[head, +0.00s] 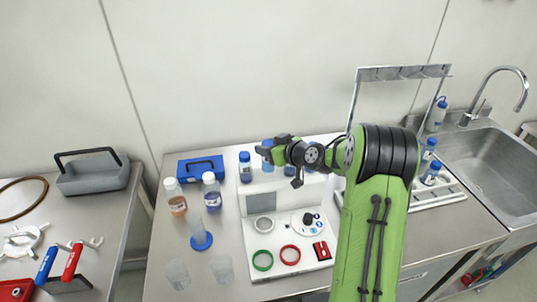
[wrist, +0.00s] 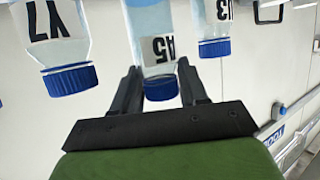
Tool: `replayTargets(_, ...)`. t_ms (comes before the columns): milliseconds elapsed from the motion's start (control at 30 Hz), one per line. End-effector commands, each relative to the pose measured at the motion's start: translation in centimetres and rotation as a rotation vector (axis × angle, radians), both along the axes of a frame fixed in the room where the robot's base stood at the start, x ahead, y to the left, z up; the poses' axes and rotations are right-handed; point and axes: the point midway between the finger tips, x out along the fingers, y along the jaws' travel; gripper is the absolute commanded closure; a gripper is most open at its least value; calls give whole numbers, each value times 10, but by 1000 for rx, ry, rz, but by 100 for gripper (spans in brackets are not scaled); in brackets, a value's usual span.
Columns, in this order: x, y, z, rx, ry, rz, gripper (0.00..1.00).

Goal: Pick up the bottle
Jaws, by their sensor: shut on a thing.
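A clear bottle with a blue cap (wrist: 158,70) is between the two fingers of my gripper (wrist: 159,78) in the wrist view, which is upside down. Its label seems to read A5. In the head view my gripper (head: 265,152) reaches in from the right and is shut on this bottle (head: 268,168) just below its cap. The bottle is upright behind the white instrument; its base is hidden, so I cannot tell if it is lifted. Similar blue-capped bottles stand on each side, one at the left (head: 245,168), and also in the wrist view (wrist: 58,45) and (wrist: 211,30).
The white instrument (head: 258,232) with rings and a dial stands in front. Two bottles (head: 176,200) (head: 212,192), a blue toolbox (head: 200,168), a cylinder on a blue base (head: 201,240) and beakers (head: 222,268) are at the left. A rack (head: 404,73) and sink (head: 490,170) are right.

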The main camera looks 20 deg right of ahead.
Motion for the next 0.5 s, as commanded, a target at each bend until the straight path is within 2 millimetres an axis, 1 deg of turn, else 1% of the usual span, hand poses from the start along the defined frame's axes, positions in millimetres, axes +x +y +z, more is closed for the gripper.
replayTargets(33, 0, 0, 11, -4, -5, 1, 87)
replayTargets(233, 0, -1, 46, -4, -5, 0, 87)
replayTargets(300, -16, -7, 41, -1, 2, -4, 87)
replayTargets(467, -50, -18, 39, 0, 1, -5, 87)
replayTargets(500, -60, -20, 39, 1, -1, -7, 87)
